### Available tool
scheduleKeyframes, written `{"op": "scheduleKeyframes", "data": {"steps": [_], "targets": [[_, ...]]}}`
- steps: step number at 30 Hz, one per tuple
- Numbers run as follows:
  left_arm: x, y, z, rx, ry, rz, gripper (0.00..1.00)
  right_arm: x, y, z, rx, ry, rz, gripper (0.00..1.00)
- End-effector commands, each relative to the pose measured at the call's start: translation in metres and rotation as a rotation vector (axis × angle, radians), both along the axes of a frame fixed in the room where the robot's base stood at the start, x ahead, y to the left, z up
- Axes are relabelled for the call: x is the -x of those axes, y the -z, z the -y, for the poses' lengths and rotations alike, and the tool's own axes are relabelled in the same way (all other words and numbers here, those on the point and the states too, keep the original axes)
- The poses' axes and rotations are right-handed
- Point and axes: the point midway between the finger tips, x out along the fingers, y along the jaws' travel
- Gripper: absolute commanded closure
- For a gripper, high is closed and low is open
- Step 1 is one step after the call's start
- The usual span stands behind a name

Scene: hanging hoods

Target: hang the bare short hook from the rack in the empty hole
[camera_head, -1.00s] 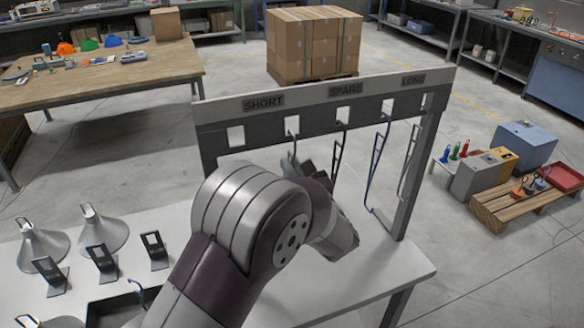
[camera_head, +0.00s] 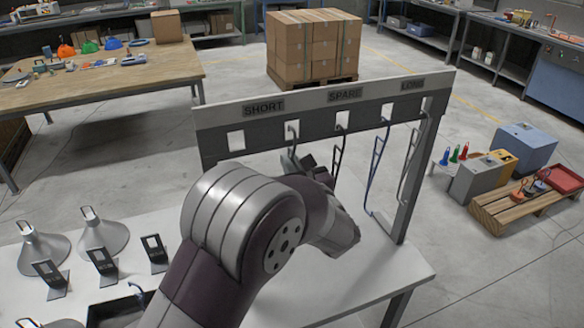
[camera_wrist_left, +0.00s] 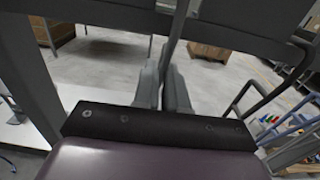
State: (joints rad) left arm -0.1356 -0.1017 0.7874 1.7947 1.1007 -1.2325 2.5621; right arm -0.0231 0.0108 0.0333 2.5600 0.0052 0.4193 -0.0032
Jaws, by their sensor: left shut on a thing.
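The rack (camera_head: 262,127) is a grey frame with a row of square holes under the labels SHORT, SPARE and LONG. The leftmost hole (camera_head: 236,140), under SHORT, is empty. A dark grey hook (camera_head: 291,139) is at the second hole from the left; my arm hides its lower part. My left gripper (camera_head: 308,165) is just below the beam, mostly hidden by its own arm. In the left wrist view, its fingers (camera_wrist_left: 164,88) are shut on the thin hook shaft (camera_wrist_left: 178,35), which rises in front of the beam. I cannot tell whether the hook still rests in its hole. My right gripper is not in view.
More hooks hang to the right: a dark one (camera_head: 338,150), a blue one (camera_head: 375,165) and a grey one (camera_head: 412,160). Metal hoods (camera_head: 102,236) and small black stands (camera_head: 103,262) occupy the white table's left side. Its right front is clear.

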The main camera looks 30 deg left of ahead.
Motion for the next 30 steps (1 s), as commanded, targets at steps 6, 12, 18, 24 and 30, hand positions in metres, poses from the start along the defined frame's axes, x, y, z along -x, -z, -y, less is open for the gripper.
{"op": "scheduleKeyframes", "data": {"steps": [6,12,18,24,30], "targets": [[0.000,-0.006,0.000,0.001,0.000,0.001,1.00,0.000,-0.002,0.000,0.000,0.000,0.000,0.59],[0.000,-0.006,0.001,0.001,0.000,0.001,1.00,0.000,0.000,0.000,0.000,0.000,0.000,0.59],[0.007,-0.004,0.008,0.001,0.002,0.002,1.00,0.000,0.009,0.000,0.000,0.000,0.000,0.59],[0.014,-0.004,0.017,0.001,0.002,0.003,1.00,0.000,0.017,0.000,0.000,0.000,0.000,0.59],[0.021,-0.004,0.025,0.001,0.001,0.002,1.00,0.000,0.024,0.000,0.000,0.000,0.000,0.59]]}}
